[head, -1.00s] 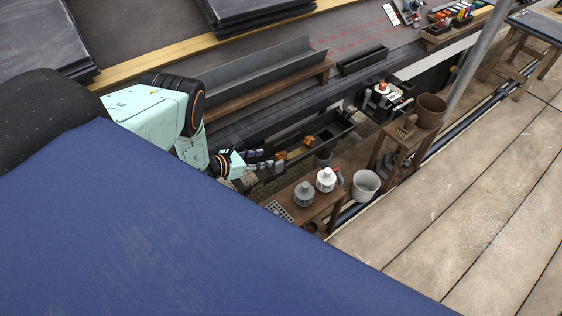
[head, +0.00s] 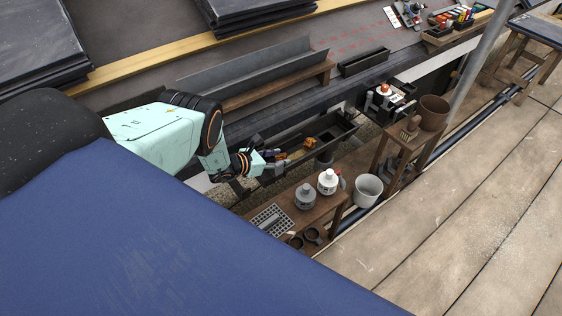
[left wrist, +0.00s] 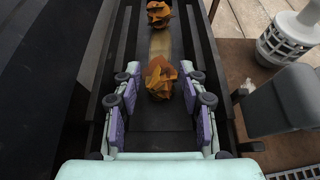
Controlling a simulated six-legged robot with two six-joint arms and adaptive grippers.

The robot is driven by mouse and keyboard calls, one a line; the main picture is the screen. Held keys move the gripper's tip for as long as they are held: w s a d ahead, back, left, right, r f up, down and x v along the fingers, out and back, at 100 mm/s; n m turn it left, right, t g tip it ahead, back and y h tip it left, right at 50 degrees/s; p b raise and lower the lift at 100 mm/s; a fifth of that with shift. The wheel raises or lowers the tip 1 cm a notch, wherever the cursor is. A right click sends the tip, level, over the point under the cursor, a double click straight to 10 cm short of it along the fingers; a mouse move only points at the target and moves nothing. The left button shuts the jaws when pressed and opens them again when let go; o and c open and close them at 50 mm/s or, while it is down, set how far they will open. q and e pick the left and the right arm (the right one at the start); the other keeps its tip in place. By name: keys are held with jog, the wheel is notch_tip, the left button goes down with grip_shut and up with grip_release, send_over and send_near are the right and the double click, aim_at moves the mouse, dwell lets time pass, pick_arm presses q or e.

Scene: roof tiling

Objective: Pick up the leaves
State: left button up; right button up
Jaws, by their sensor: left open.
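Two clumps of orange-brown dry leaves lie in a dark gutter (head: 338,134). In the left wrist view, the nearer leaf clump (left wrist: 160,77) sits between the fingertips of my left gripper (left wrist: 160,90). The farther leaf clump (left wrist: 158,13) lies further along the gutter, beyond the fingers. My left gripper (head: 271,160) is open, its fingers either side of the near clump; I see no clear contact. In the head view the leaves (head: 308,143) show just past the fingertips, and the near clump is partly hidden by the gripper. My right gripper is not in view.
A pale bucket (head: 367,190) stands to the right. A long grey trough (head: 245,72) lies behind the gutter.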

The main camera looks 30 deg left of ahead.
pick_arm(q)
jog(key=c, duration=0.5)
